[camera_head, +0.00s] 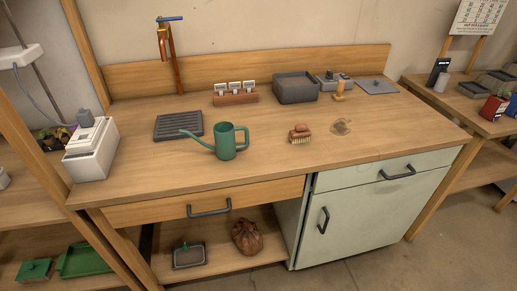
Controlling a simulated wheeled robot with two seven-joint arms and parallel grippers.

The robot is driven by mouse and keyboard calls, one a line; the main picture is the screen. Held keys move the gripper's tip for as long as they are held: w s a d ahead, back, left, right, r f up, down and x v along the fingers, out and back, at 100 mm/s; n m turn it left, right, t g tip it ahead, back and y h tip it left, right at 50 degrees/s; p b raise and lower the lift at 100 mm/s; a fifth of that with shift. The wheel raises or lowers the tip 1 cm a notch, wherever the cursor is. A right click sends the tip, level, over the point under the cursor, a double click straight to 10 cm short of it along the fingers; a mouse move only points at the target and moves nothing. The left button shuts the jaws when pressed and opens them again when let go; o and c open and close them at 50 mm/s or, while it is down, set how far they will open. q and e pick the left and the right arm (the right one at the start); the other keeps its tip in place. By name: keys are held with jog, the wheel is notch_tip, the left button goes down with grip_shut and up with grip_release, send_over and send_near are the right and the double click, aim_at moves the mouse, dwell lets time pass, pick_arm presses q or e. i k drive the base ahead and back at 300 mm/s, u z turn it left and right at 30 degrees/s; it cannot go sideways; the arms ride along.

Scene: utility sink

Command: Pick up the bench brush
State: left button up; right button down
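The bench brush (300,131) appears to be the small brown wooden-backed brush with pale bristles, lying bristles down near the middle of the wooden bench top (270,168). It is in plain view and nothing touches it. Neither of my grippers shows in the head view.
A green watering can (226,143) stands left of the brush, its spout pointing left. A small coiled item (341,126) lies just right of it. Behind are a labelled wooden rack (235,98) and a dark grey bin (295,88). The bench front before the brush is clear.

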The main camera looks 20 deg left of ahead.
aim_at(302, 134)
jog(key=u, duration=0.35)
jog(key=k, duration=0.75)
jog(key=z, duration=0.8)
jog(key=i, duration=1.8)
jog(key=u, duration=0.55)
